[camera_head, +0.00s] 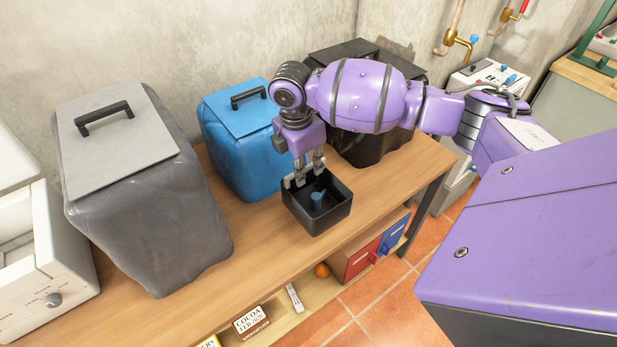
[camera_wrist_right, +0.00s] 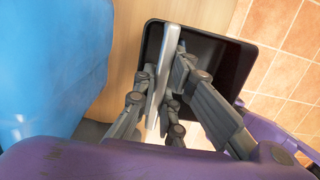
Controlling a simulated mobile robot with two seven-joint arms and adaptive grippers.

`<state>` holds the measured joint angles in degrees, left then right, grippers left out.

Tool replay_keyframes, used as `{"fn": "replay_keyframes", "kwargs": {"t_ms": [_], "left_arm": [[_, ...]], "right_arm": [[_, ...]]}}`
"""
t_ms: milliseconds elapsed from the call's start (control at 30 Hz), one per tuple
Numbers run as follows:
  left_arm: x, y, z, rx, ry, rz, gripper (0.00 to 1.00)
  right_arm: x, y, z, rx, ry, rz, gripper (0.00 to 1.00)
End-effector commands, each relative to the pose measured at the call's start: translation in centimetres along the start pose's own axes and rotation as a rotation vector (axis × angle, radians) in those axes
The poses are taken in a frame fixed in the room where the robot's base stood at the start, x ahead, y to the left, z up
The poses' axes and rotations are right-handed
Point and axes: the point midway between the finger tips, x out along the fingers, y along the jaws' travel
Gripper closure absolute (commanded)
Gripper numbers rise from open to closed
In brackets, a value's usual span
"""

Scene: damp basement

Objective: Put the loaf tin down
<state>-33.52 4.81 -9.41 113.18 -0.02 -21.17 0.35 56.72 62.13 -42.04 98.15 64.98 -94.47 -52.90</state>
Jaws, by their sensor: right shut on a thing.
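The loaf tin (camera_head: 330,215) is a dark, open, squarish tin near the front edge of the wooden table. A small blue thing (camera_head: 317,200) shows inside it. My right gripper (camera_head: 304,176) reaches down from above and is shut on the tin's far rim. The tin looks level, at or just above the table top; I cannot tell whether its base touches. In the right wrist view the dark tin (camera_wrist_right: 228,62) lies beyond my fingers (camera_wrist_right: 172,90), which hide part of its wall. My left gripper is not in view.
On the table (camera_head: 265,240), a blue lidded bin (camera_head: 240,140) stands close behind the tin. A grey lidded bin (camera_head: 140,190) stands to the left, and a black bin (camera_head: 365,148) behind to the right. Bare wood lies left of the tin. A shelf below holds a cocoa box (camera_head: 251,322).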

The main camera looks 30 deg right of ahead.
Motion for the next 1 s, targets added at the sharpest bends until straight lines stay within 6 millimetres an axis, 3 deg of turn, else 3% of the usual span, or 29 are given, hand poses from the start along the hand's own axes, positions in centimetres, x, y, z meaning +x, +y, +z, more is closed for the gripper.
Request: {"fn": "replay_keyframes", "kwargs": {"t_ms": [100, 367, 567, 933, 967, 1000], "left_arm": [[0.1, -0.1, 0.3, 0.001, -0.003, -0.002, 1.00], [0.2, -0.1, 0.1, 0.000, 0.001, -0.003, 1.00], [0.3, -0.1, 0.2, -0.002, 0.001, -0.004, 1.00], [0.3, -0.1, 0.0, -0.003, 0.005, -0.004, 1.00], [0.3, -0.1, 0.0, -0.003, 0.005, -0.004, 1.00], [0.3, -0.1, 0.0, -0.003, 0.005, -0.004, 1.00]], "right_arm": [[1.5, 0.7, 0.8, 0.001, 0.000, 0.001, 1.00], [3.1, 1.4, 1.7, 0.002, 0.000, 0.001, 1.00], [5.9, 1.4, 1.4, 0.001, 0.000, 0.001, 1.00], [6.3, 1.5, 1.3, 0.001, 0.000, 0.004, 1.00], [6.3, 1.5, 1.4, 0.001, -0.001, 0.003, 0.88], [6.3, 1.5, 1.4, 0.001, -0.001, 0.003, 0.82]]}}
